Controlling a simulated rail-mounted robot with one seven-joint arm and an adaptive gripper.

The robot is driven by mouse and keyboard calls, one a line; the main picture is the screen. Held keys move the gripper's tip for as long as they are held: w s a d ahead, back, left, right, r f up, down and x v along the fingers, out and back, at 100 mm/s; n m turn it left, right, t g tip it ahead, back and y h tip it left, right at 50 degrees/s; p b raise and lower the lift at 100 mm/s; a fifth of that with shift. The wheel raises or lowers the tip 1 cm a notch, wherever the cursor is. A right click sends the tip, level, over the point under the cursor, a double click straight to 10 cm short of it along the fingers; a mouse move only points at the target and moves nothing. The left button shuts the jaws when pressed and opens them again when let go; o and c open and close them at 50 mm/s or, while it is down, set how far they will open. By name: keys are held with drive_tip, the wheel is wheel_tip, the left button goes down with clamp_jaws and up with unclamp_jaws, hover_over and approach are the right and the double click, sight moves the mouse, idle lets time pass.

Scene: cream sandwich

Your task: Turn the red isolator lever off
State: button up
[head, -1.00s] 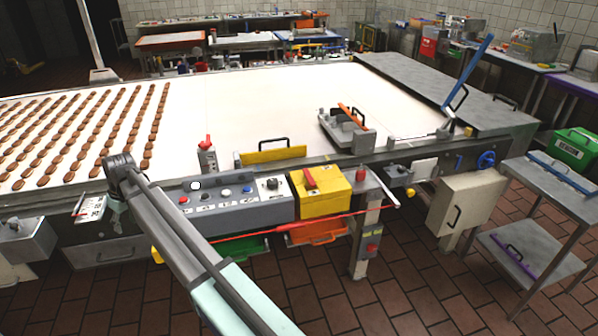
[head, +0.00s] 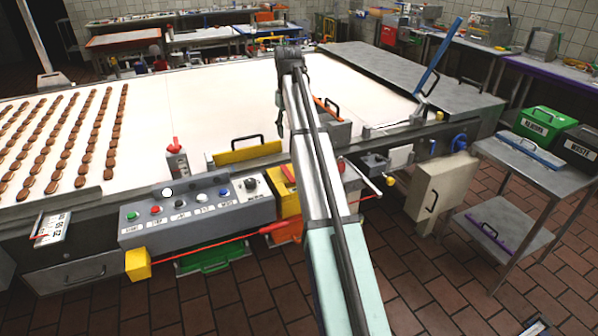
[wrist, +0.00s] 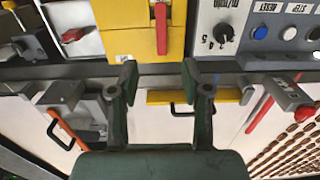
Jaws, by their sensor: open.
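The red lever (wrist: 161,30) is on the face of a yellow box (wrist: 122,42) at the top middle of the wrist view. In the head view the yellow box (head: 287,206) and the red lever (head: 288,174) show just left of my arm, which hides part of the box. My gripper (wrist: 158,78) is open and empty in the wrist view. Its two fingertips are spread, and in the picture the lever's end lies above the gap between them. The lever appears apart from both fingers.
A grey control panel (head: 140,231) with buttons and a knob adjoins the yellow box. A yellow flap with a black handle (head: 228,157) stands on the belt edge. A grey post with a red handle (head: 177,162) stands left of it. A grey trolley (head: 553,181) is at right.

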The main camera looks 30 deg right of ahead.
sight(290, 176)
wheel_tip(290, 176, down, 17)
drive_tip(key=p, duration=0.3)
drive_tip(key=shift+a+r+p, duration=0.1)
drive_tip(key=shift+p, duration=0.2)
clamp_jaws()
